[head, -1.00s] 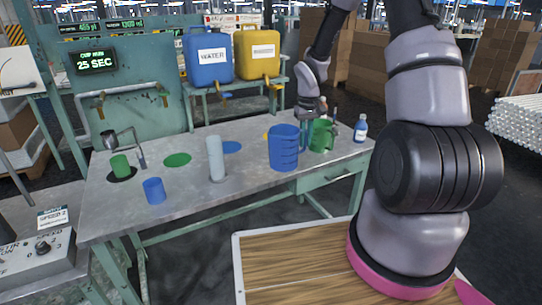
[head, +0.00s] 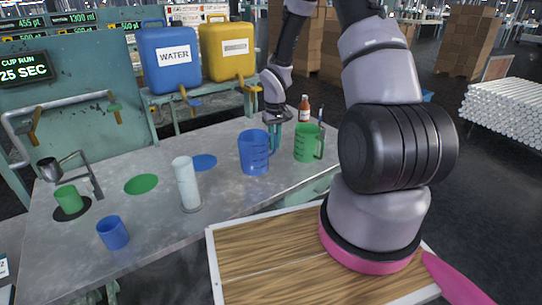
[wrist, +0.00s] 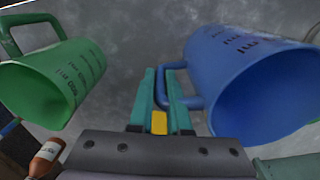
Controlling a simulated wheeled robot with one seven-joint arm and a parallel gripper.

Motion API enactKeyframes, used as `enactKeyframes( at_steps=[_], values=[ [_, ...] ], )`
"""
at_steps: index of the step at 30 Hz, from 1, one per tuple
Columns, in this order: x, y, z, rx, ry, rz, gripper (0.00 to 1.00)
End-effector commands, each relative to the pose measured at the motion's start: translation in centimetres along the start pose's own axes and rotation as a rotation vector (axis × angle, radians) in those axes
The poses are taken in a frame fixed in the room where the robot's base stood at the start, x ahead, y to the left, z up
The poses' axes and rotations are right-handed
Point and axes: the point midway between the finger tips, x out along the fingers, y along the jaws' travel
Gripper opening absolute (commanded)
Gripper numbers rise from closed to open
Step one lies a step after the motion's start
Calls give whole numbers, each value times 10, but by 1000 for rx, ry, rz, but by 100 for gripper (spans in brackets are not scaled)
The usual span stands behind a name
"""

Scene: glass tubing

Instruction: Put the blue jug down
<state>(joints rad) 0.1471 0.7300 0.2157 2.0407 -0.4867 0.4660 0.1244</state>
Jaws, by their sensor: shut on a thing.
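The blue jug (head: 254,153) is upright at the right part of the grey table, left of the green jug (head: 308,143). Whether its base touches the tabletop I cannot tell. My gripper (head: 275,137) comes down from above at the jug's right side, shut on its handle. In the wrist view, the teal fingers (wrist: 168,88) close around the blue handle (wrist: 190,98), and the jug's body (wrist: 240,75) fills the right side, its open mouth towards the camera. The green jug (wrist: 55,80) stands apart on the left there.
A blue disc (head: 204,162) and a green disc (head: 141,184) lie on the table (head: 150,222). A white cylinder (head: 187,185) stands left of the jug. A blue cup (head: 112,233) stands front left. A brown bottle (head: 304,108) is behind the green jug.

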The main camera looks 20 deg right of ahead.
Motion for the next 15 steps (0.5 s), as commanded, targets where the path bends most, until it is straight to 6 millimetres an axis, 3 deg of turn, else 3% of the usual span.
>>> enactKeyframes(
  at_steps=[11, 15],
  values=[
    [41, 0, 0, 0, -1, 0, 0],
    [44, 0, -1, 1, 2, 0, 0]
  ],
)
